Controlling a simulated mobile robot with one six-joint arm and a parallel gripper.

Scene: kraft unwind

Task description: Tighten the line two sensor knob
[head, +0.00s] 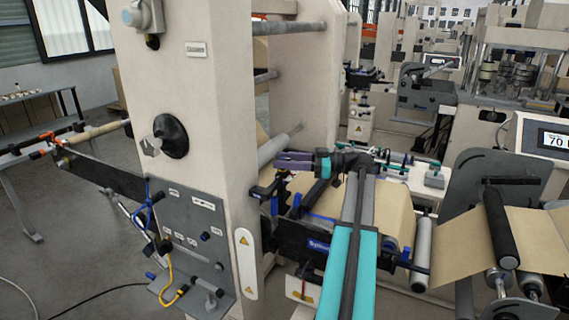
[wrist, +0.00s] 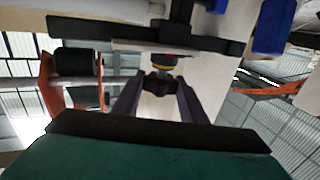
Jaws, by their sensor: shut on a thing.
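In the wrist view, a small black lobed knob (wrist: 160,83) sits on a stem with a yellow and red ring above it. My gripper (wrist: 158,88) has its two dark purple fingers on either side of the knob, shut on it. In the head view, my gripper (head: 281,161) reaches left from the end of my teal arm, close to the beige machine column. The knob cannot be made out there. No marking that names it as line two is readable.
The beige column (head: 195,90) stands left of my gripper, with a control panel (head: 196,235) low on it. A dark plate with a blue label (head: 318,247) lies below my gripper. Kraft web (head: 530,240) and a black roller (head: 500,228) are at the right.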

